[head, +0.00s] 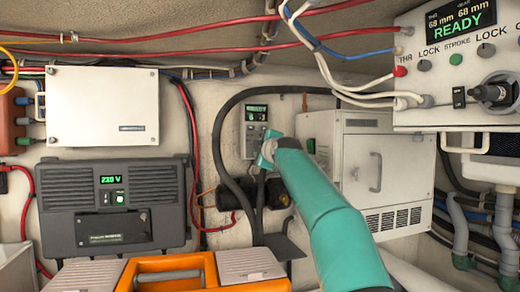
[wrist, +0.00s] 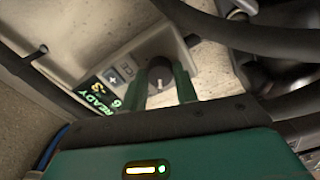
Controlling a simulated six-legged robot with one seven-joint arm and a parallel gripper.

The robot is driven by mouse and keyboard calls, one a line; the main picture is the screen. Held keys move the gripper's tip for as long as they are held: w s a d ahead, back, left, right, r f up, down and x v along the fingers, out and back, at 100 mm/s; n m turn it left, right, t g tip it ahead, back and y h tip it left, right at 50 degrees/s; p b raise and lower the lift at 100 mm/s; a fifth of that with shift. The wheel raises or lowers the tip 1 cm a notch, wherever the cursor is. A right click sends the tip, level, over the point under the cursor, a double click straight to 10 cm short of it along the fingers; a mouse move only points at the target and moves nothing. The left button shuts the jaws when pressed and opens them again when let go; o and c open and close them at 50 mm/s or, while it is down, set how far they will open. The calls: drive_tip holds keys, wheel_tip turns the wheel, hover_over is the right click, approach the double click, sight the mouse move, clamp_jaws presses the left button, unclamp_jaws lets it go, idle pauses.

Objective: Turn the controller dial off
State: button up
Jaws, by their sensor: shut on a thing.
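The controller is a small grey wall panel (head: 256,113) in the middle of the head view, with a green-lit display. In the wrist view the controller (wrist: 148,52) is tilted, with a display reading READY and a plus button. Its dial (wrist: 159,76) is a dark round knob with a pale pointer mark. My gripper (wrist: 163,80) has its two green fingers shut on the dial, one on each side. In the head view my gripper (head: 268,150) covers the lower part of the controller, and the dial is hidden there.
A thick black hose (head: 219,135) loops close around the controller's left and top. A white cabinet (head: 368,165) stands to the right and a grey 230 V unit (head: 112,205) to the left. An orange toolbox (head: 165,270) sits in front.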

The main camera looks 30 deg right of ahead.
drive_tip(key=shift+n, duration=0.9)
drive_tip(key=o, duration=1)
drive_tip(key=shift+s+a, duration=0.1)
drive_tip(key=shift+v, duration=6.75)
